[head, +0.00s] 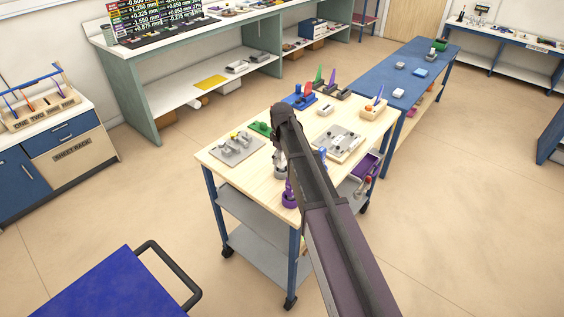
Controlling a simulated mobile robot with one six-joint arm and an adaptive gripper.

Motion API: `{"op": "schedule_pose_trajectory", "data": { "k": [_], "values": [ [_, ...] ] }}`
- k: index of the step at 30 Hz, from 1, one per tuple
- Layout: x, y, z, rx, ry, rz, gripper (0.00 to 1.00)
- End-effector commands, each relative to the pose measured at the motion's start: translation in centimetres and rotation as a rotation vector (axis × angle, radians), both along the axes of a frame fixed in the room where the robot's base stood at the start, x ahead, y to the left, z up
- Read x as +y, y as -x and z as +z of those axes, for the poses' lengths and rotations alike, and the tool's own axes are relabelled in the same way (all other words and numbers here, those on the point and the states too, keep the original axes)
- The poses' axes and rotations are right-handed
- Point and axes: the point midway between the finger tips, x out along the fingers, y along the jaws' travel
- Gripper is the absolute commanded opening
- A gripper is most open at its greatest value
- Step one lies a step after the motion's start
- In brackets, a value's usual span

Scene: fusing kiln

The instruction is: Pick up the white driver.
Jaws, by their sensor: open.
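My arm reaches over the wooden-topped trolley (218,164). My gripper (279,163) hangs at the arm's end above the middle of the trolley top, small and partly hidden by the arm. Its jaws are open, and I see nothing held in them. I cannot pick out the white driver for sure; the objects on the trolley are small, and my arm covers part of the top.
A grey plate with fittings (237,150) lies left of my gripper, and a light tray (340,144) lies right. A purple round-based item (289,196) stands near the front edge. Blue holder (299,100) and dark rack (332,91) stand behind. A blue table (413,62) adjoins.

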Motion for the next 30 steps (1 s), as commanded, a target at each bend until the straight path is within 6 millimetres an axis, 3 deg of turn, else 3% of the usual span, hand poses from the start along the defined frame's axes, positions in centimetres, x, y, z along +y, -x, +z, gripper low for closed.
{"op": "schedule_pose_trajectory", "data": {
  "k": [10, 18, 19, 30],
  "values": [
    [-0.04, 0.00, 0.01, 0.000, 0.000, -0.001, 0.86],
    [-0.07, 0.00, 0.00, 0.000, 0.000, -0.001, 0.05],
    [-0.07, 0.00, 0.00, 0.000, 0.000, -0.001, 0.00],
    [-0.08, -0.01, 0.11, 0.000, 0.000, -0.001, 0.00]
  ]
}}
